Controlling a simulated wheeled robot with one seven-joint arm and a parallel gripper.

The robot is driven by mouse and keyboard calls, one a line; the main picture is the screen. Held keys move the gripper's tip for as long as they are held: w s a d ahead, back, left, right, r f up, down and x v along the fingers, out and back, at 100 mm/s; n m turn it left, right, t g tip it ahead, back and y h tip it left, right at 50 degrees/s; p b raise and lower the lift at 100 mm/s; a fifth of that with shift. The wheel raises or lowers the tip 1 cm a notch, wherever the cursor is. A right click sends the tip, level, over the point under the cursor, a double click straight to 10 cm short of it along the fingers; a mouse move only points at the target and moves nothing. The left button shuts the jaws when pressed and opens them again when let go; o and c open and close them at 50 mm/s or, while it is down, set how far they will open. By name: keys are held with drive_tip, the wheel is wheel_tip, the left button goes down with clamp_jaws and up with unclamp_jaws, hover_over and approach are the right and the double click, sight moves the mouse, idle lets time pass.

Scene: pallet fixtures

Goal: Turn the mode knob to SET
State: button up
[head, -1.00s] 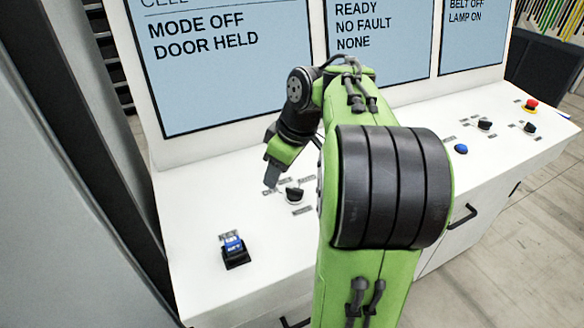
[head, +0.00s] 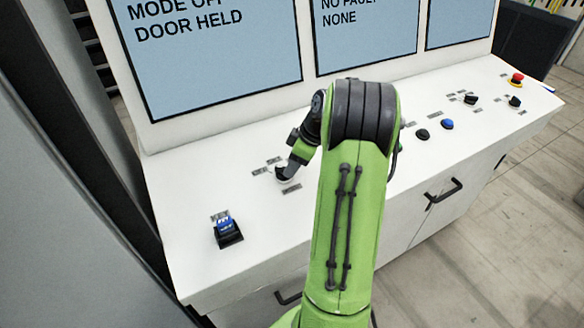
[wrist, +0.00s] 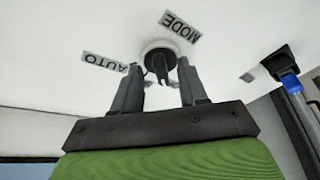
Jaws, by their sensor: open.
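The mode knob (head: 281,175) is a small dark knob on a pale round base on the white console. In the wrist view the knob (wrist: 160,62) sits between my two fingertips, with its bar pointing towards my gripper. The MODE label (wrist: 180,27) and the AUTO label (wrist: 105,62) lie beside it; I cannot make out a SET label. My gripper (wrist: 159,68) is open, its fingers on either side of the knob with gaps showing. In the head view my gripper (head: 295,163) comes down at the knob and partly hides it.
A black switch with a blue tag (head: 228,230) stands at the console's near left. Black (head: 422,134) and blue (head: 447,124) buttons, further knobs and a red button (head: 516,78) lie to the right. The left screen (head: 210,60) shows DOOR HELD, its mode line partly cut off.

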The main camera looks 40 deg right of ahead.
drive_tip(key=shift+w+a+f, duration=0.1)
drive_tip(key=shift+w+f, duration=0.15)
drive_tip(key=shift+f, duration=0.4)
clamp_jaws()
drive_tip(key=shift+m+b, duration=0.35)
drive_tip(key=shift+m, duration=0.05)
drive_tip(key=m+b, duration=0.1)
drive_tip(key=a+m+h+b, duration=0.1)
drive_tip(key=m, duration=0.1)
drive_tip(key=shift+t+h+b, duration=0.3)
drive_tip(key=shift+t+b, duration=0.1)
drive_tip(key=shift+a+m+h+b, duration=0.2)
drive_tip(key=shift+m+h+b, duration=0.3)
drive_tip(key=shift+m, duration=0.75)
drive_tip(key=shift+a+m+h+b, duration=0.15)
drive_tip(key=shift+m+h+b, duration=0.35)
drive_tip(key=shift+m, duration=0.75)
drive_tip(key=shift+r, duration=0.1)
unclamp_jaws()
drive_tip(key=shift+s, duration=0.1)
